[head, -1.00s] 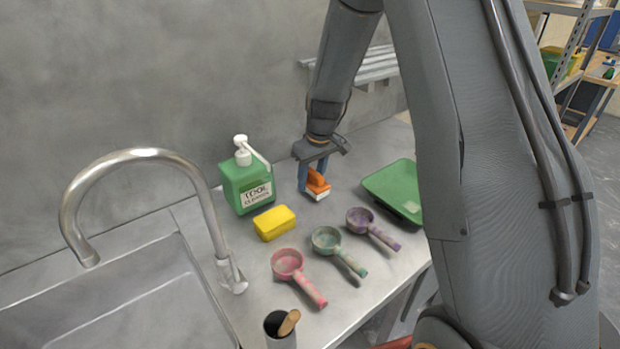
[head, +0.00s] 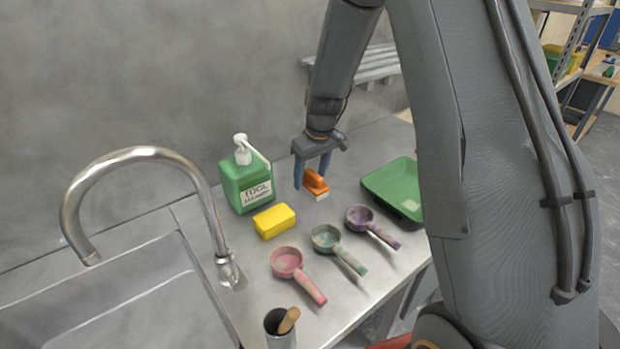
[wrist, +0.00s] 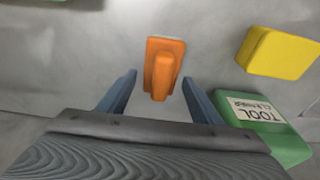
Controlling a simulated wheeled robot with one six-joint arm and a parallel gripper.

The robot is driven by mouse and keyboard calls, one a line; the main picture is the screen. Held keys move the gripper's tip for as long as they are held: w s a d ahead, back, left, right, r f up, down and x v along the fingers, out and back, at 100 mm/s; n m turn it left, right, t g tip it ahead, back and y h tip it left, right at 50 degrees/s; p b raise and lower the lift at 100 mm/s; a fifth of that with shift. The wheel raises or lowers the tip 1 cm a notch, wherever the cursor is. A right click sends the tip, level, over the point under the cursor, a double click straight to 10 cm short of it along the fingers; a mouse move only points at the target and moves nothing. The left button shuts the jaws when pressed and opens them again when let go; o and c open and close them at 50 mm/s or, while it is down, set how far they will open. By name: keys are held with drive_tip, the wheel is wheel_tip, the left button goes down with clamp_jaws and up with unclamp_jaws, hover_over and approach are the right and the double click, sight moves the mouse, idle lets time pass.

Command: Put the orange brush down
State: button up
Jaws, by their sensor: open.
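The orange brush (head: 315,184) rests on the metal counter between the green soap bottle and the green tray. It has an orange handle and back with a pale edge underneath. In the wrist view the brush (wrist: 163,66) lies ahead of the fingertips, roughly centred between them and touched by neither. My gripper (head: 311,186) is open and empty, just above and behind the brush in the head view; its two blue-grey fingers (wrist: 160,88) are spread apart in the wrist view.
A green tool cleaner bottle (head: 247,187) and a yellow sponge (head: 274,221) stand left of the brush. A green tray (head: 396,187) is to the right. Pink (head: 288,262), teal (head: 327,239) and purple (head: 361,218) scoops lie in front. A sink (head: 120,300) with a tap (head: 150,154) is at left.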

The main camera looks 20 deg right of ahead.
sight(316, 176)
drive_tip(key=b+v, duration=0.3)
drive_tip(key=v, duration=0.8)
drive_tip(key=shift+r, duration=0.2)
drive_tip(key=s+f+m, duration=0.1)
drive_tip(key=s+f, duration=0.1)
drive_tip(key=s, duration=0.6)
drive_tip(key=s+f+m, duration=0.2)
drive_tip(key=s, duration=0.6)
drive_tip(key=s+f+m+g+h, duration=0.1)
drive_tip(key=s+f, duration=0.1)
drive_tip(key=s, duration=0.6)
drive_tip(key=shift+s+a+f, duration=0.25)
drive_tip(key=shift+a, duration=0.1)
drive_tip(key=shift+o, duration=0.5)
drive_tip(key=shift+w, duration=0.15)
